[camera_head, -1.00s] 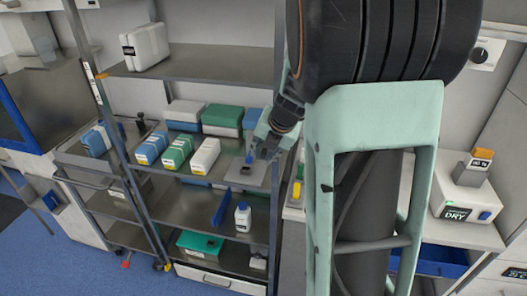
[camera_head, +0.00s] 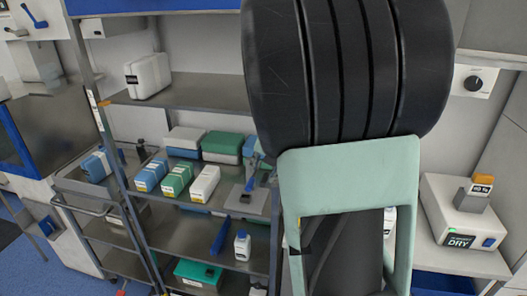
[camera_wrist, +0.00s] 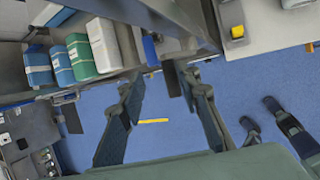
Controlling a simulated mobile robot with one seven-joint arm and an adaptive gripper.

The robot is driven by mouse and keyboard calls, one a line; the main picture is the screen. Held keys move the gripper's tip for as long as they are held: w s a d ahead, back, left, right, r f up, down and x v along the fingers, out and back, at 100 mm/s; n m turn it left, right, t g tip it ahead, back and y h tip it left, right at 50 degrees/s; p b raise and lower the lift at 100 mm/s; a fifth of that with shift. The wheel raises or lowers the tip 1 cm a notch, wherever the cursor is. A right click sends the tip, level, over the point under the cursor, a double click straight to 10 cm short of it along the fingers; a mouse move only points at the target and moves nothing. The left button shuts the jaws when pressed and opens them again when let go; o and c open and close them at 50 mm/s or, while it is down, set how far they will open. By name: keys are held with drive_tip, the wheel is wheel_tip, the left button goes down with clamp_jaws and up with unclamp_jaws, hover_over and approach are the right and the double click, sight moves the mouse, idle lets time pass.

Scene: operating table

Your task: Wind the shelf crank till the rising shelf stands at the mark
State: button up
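The grey shelf rack stands left of centre in the head view. I cannot clearly make out the shelf crank. My gripper (camera_wrist: 160,86) is open in the wrist view, its two fingers wide apart with only floor visible between them. In the head view my arm covers most of the gripper, near the rack's right side.
White, green and blue boxes (camera_wrist: 100,44) stand left of my gripper in the wrist view. A blue bar (camera_head: 220,236) and a white bottle (camera_head: 242,246) are on the lower shelf. A white device marked DRY (camera_head: 452,226) stands at the right. Blue floor (camera_wrist: 152,145) is open below.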

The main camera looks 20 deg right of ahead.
sight(263, 178)
drive_tip(key=shift+a+r, duration=0.1)
drive_tip(key=shift+r, duration=3.05)
